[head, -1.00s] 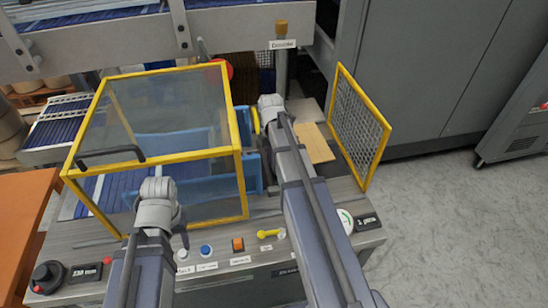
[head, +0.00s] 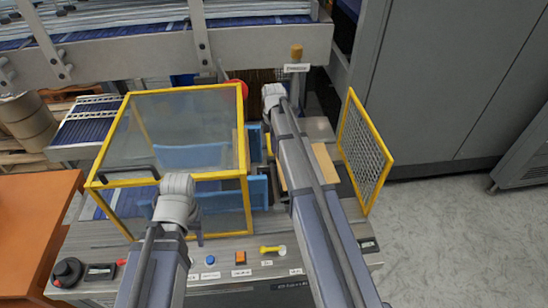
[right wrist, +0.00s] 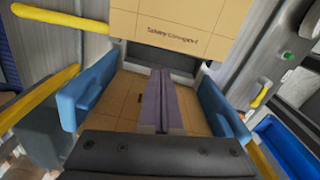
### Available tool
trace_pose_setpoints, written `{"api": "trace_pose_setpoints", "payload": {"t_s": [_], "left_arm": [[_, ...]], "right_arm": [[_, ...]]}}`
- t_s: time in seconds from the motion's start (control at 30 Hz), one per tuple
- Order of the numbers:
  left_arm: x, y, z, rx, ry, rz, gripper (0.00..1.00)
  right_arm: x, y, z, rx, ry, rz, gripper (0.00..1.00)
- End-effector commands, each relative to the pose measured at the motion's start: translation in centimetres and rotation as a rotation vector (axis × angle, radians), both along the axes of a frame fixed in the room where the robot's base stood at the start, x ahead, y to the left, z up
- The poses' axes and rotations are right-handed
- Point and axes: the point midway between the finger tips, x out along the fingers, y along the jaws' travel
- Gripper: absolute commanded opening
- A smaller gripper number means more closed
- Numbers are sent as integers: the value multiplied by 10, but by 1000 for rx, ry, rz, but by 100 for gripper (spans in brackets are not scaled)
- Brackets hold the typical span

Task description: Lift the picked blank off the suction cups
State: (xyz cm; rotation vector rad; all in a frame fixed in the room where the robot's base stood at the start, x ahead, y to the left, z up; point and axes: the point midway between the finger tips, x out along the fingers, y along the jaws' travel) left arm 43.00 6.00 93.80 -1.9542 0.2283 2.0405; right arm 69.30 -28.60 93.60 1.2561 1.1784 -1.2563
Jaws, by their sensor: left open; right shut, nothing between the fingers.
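A tan cardboard blank (right wrist: 180,22) with printed lettering spans the top of the right wrist view. Below it is a second tan cardboard surface (right wrist: 118,100) between two blue side pads (right wrist: 90,88). I cannot tell which is the picked one, and no suction cups show. My right gripper (right wrist: 162,85) is shut and empty in front of this cardboard; whether it touches is unclear. In the head view its arm hides most of it, and a tan strip (head: 325,165) shows to its right. My left gripper (head: 197,238) is open, low in front of the guard, partly hidden by its wrist.
A clear guard with a yellow frame (head: 170,180) stands to the left of my right arm. A yellow mesh panel (head: 366,150) stands to its right. A control panel with buttons (head: 240,257) runs along the front. Grey cabinets (head: 430,80) stand at the right.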

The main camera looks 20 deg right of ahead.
Motion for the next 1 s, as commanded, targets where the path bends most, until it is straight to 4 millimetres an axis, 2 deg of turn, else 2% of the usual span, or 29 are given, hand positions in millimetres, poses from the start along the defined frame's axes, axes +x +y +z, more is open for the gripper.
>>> {"api": "trace_pose_setpoints", "payload": {"t_s": [0.03, 0.1, 0.2, 0.57, 0.77, 1.0], "left_arm": [[0, 0, 1, 0, 0, 0, 50], [0, 0, 1, 0, 0, 0, 50], [0, 0, 1, 0, 0, 0, 50], [0, 0, -6, 0, 0, 0, 50], [0, 0, -25, 0, 0, 0, 50], [0, 0, -59, 0, 0, 0, 50]], "right_arm": [[24, -4, 1, 0, 0, -26, 0], [38, -7, 1, 0, 0, -59, 0], [48, -9, 1, 0, 0, -87, 0], [48, -9, -6, 0, 0, -94, 0], [48, -9, -26, 0, 0, -94, 0], [48, -9, -59, 0, 0, -93, 0]]}}
